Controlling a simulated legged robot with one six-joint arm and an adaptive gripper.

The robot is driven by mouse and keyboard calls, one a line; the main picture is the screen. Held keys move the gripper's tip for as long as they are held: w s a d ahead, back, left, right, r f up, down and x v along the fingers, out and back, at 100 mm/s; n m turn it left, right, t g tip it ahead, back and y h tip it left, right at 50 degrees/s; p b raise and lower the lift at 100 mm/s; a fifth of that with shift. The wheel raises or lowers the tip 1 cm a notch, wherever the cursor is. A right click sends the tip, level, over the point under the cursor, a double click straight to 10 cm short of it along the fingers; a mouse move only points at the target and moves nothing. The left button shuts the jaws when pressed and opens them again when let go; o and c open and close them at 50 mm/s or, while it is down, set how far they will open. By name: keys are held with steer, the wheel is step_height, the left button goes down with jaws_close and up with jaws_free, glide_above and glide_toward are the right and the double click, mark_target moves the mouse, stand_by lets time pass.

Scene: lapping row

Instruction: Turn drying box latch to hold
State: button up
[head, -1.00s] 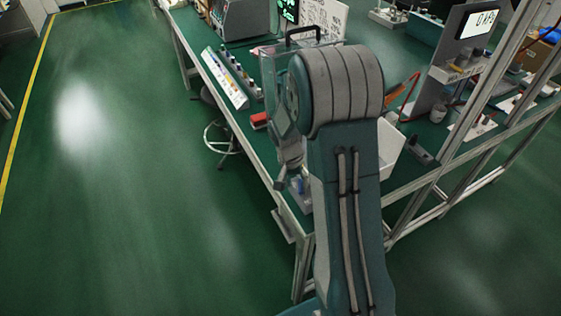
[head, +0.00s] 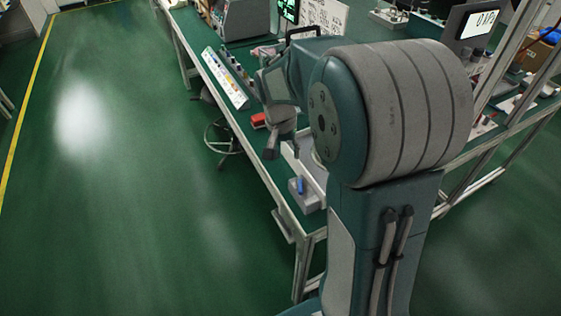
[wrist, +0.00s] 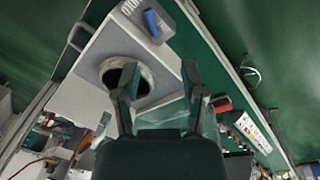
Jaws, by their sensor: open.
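The drying box latch shows as a blue lever (wrist: 152,22) on a grey block (wrist: 168,38) with dark, partly cut-off lettering beside it, at the top of the wrist view. In the head view the blue lever (head: 300,186) stands on its grey block (head: 308,201) near the bench corner. My gripper (wrist: 160,68) is open and empty, its two fingers apart, with the lever beyond the fingertips and not touched. In the head view my gripper (head: 283,152) hangs above and left of the latch. The pale box (wrist: 95,55) with a round opening lies beside the latch; my arm hides most of it in the head view.
A red object (head: 258,120) and a strip of coloured parts (head: 228,78) lie along the bench's left edge. A stool (head: 222,137) stands beside the bench. Green floor (head: 150,220) to the left is clear. Metal frame posts (head: 513,75) rise at right.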

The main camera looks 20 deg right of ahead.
steer(key=s+a+r+n+t+y, duration=0.1)
steer(key=s+a+r+n+t, duration=0.2)
steer(key=s+a+r, duration=0.3)
steer(key=shift+s+a+r+n+t, duration=0.45)
steer(key=shift+s+r, duration=1.5)
steer(key=shift+s, duration=0.6)
steer(key=m+g+h, duration=0.1)
steer(key=m+g, duration=0.1)
steer(key=g, duration=0.3)
glide_above(300, 188)
steer(key=w+a, duration=0.1)
steer(key=a, duration=0.1)
step_height(300, 188, down, 14)
steer(key=shift+t, duration=0.25)
steer(key=f, duration=0.3)
steer(key=d+f, duration=0.1)
steer(key=f, duration=0.3)
steer(key=s+d+f, duration=0.1)
steer(key=f, duration=0.3)
